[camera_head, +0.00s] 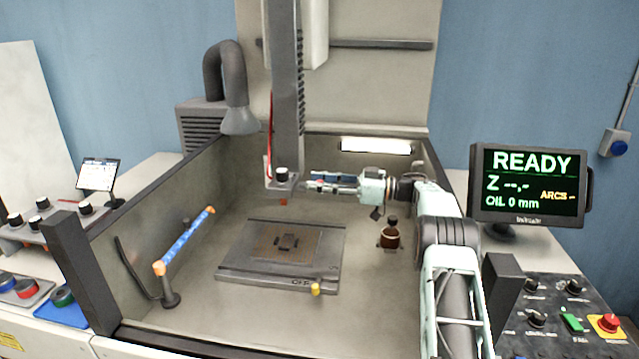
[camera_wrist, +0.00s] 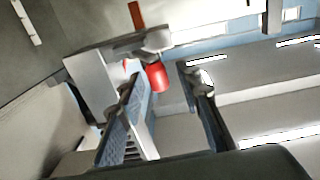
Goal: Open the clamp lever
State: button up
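The machine's tool head (camera_head: 283,186) hangs over the tank at the lower end of a grey column, with a black knob on top. A small orange-red piece (camera_head: 284,201) shows under it. In the wrist view a red rounded grip (camera_wrist: 157,77), which looks like the clamp lever's end, projects from a grey block (camera_wrist: 92,82). My gripper (camera_head: 312,185) is just right of the head. In the wrist view my gripper (camera_wrist: 160,84) has its fingers apart, with the red grip between or just beyond their tips. I see no clear contact. The lever's pivot is not clear.
Below are a plate with a dark workpiece (camera_head: 287,242), a yellow knob (camera_head: 315,288), a blue-and-orange bar (camera_head: 185,240) and a brown bottle (camera_head: 390,235). Tank walls surround them. A monitor (camera_head: 528,185) reading READY stands at right. A red cable (camera_head: 269,120) runs along the column.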

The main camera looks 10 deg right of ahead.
jog(key=shift+r, duration=0.1)
notch_tip(320, 180, up, 10)
jog(key=shift+f, duration=0.1)
dwell(0.5)
jog(key=shift+c, duration=0.5)
